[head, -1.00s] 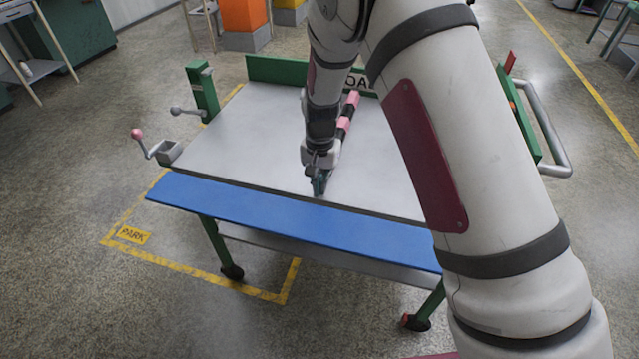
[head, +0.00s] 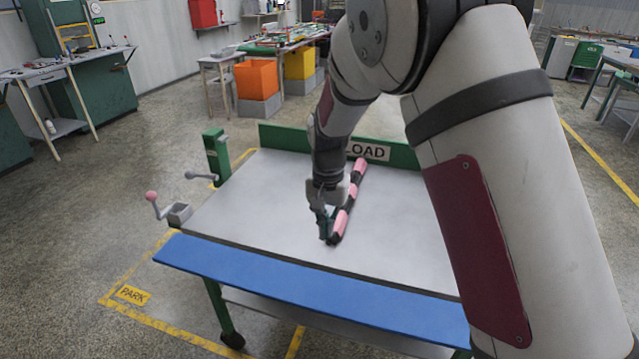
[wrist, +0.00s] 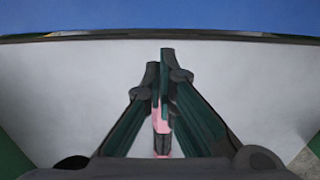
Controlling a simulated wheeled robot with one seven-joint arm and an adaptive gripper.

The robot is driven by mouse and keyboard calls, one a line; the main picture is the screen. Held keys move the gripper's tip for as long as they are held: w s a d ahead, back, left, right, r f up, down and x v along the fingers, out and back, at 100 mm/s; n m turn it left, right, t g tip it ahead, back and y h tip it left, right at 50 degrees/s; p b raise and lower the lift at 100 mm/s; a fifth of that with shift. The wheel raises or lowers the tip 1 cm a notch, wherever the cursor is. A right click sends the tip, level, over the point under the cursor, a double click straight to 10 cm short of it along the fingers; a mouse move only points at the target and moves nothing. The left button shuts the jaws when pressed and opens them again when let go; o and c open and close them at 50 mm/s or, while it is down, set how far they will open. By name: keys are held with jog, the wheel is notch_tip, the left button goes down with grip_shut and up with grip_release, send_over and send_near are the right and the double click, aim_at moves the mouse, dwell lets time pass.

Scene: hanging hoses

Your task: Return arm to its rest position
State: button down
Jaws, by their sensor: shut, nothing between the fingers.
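My gripper (head: 326,232) is shut and empty in the head view, pointing down over the grey top of the cart (head: 265,200). A pink-and-black striped hose (head: 352,194) lies on the cart top just to the right of the gripper, running back toward the LOAD sign. I cannot tell whether the gripper touches it. In the wrist view my gripper's fingers (wrist: 164,75) meet at their tips, and a pink part of the hose (wrist: 160,122) shows behind and between them. My arm covers the right part of the cart.
A blue ledge (head: 310,290) runs along the cart's near edge. A green post (head: 216,158) and a crank with a pink knob (head: 153,198) stand at its left. A green back board with a LOAD sign (head: 368,152) closes the far side. Orange and yellow bins (head: 257,80) stand behind.

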jog(key=s+d+r+n+t+p, duration=0.1)
jog(key=s+d+r, duration=0.2)
jog(key=s+r, duration=0.3)
jog(key=s+d+r+y, duration=0.1)
jog(key=s+d+r, duration=0.25)
jog(key=r, duration=0.35)
jog(key=s+d+r+n+t+p, duration=0.1)
jog(key=s+d+r, duration=0.2)
jog(key=s+r, duration=0.3)
jog(key=s+d+r+n+t, duration=0.1)
jog(key=s+d+r, duration=0.1)
jog(key=s, duration=0.7)
jog(key=s+d+r+n+t+h+p, duration=0.1)
jog(key=s+d+r, duration=0.1)
jog(key=s, duration=0.7)
jog(key=shift+d+r, duration=0.2)
jog(key=shift+d, duration=0.55)
